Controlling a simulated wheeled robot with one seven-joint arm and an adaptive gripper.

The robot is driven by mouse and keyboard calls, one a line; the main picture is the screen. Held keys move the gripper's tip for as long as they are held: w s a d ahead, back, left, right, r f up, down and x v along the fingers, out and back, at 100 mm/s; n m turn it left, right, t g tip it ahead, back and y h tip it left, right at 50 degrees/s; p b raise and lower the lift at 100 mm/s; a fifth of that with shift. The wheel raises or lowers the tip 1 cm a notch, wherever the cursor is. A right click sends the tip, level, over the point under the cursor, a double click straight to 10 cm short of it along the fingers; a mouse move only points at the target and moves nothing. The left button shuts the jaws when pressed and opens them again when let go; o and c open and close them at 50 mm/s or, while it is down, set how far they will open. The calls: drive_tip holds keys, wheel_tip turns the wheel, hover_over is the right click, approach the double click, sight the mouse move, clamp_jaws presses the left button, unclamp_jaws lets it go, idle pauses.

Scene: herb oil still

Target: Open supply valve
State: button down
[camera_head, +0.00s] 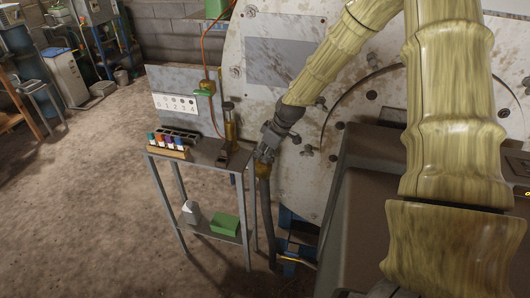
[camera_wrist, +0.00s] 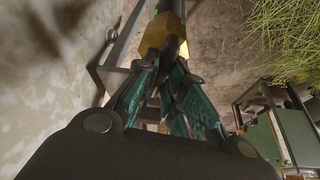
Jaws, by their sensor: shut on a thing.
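My gripper (camera_head: 265,148) reaches down from the arm to a brass-yellow valve fitting (camera_head: 262,169) on a dark upright pipe beside the small metal table. In the wrist view, my gripper's teal-lined fingers (camera_wrist: 168,68) are close together at the yellow valve fitting (camera_wrist: 157,35), shut on a part of it. The fingers hide the gripped part, so I cannot tell the handle's angle. Another small brass fitting with a green lever (camera_head: 204,92) sits higher up, on an orange line in front of a grey panel.
The metal table (camera_head: 212,154) stands close to the left of my gripper, carrying a rack of coloured bottles (camera_head: 168,146) and a brass cylinder (camera_head: 230,128). A large stained round vessel (camera_head: 285,60) stands behind. Open floor (camera_head: 90,210) lies at the left.

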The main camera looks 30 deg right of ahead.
drive_tip(key=m, duration=0.2)
drive_tip(key=m+h+p, duration=0.1)
drive_tip(key=m, duration=0.1)
drive_tip(key=shift+a+r+t+h, duration=0.1)
drive_tip(key=shift+r+t+h, duration=0.05)
drive_tip(key=shift+t+h, duration=0.2)
drive_tip(key=m, duration=0.2)
drive_tip(key=m+h+p, duration=0.1)
drive_tip(key=m, duration=0.1)
drive_tip(key=shift+h, duration=0.25)
drive_tip(key=m+p, duration=0.1)
drive_tip(key=m, duration=0.1)
drive_tip(key=m+h+p, duration=0.1)
drive_tip(key=m, duration=0.1)
drive_tip(key=shift+w+a+m, duration=0.15)
drive_tip(key=shift+m, duration=0.15)
drive_tip(key=shift+m+g+h+p, duration=0.75)
drive_tip(key=shift+m+p, duration=0.1)
drive_tip(key=shift+m, duration=0.95)
drive_tip(key=c, duration=1.5)
unclamp_jaws()
drive_tip(key=shift+a, duration=0.1)
drive_tip(key=v, duration=1.1)
drive_tip(key=shift+r, duration=0.4)
